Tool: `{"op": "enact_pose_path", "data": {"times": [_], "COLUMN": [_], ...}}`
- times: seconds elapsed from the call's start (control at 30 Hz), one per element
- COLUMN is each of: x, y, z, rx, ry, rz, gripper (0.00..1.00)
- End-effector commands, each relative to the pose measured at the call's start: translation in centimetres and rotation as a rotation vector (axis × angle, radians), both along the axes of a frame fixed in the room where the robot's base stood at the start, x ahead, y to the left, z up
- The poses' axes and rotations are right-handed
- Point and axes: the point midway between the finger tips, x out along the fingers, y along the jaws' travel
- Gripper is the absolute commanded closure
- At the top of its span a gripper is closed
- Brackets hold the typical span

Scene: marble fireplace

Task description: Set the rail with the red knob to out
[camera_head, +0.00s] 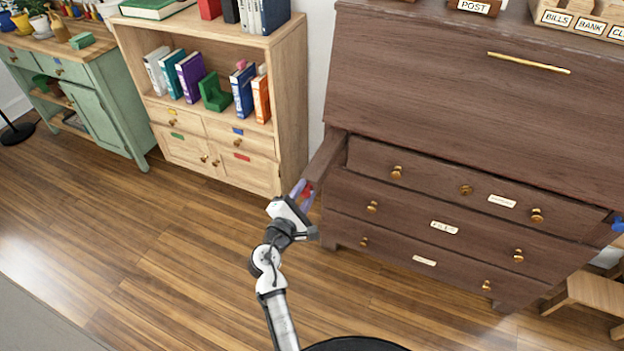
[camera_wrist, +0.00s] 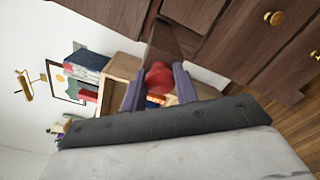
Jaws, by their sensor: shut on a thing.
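The rail with the red knob (camera_head: 325,158) is a dark brown wooden bar. It sticks out from the left front of the brown desk, above the drawers. Its red knob (camera_head: 307,189) is at the front end, partly hidden by my fingers. In the wrist view the round red knob (camera_wrist: 158,77) sits between two purple-grey fingers, with the rail (camera_wrist: 166,40) running away behind it. My gripper (camera_head: 303,193) is shut on the red knob; it also shows in the wrist view (camera_wrist: 159,86).
The brown desk (camera_head: 440,85) has a closed sloping front and several drawers. A blue knob (camera_head: 618,226) shows at the right picture edge. A pale bookcase (camera_head: 290,100) stands close left of the rail. A wooden stool (camera_head: 590,292) is at lower right. The floor in front is clear.

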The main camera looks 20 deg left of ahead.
Motion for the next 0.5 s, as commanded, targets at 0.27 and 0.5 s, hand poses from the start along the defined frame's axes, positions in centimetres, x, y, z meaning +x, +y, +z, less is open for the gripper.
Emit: {"op": "enact_pose_path", "data": {"times": [0.27, 0.5], "x": [-3.0, -3.4], "y": [0.2, 0.2], "z": [0.0, -0.1], "rx": [0.000, 0.000], "ry": [0.000, 0.002], "rz": [0.001, 0.001], "gripper": [1.00, 1.00]}}
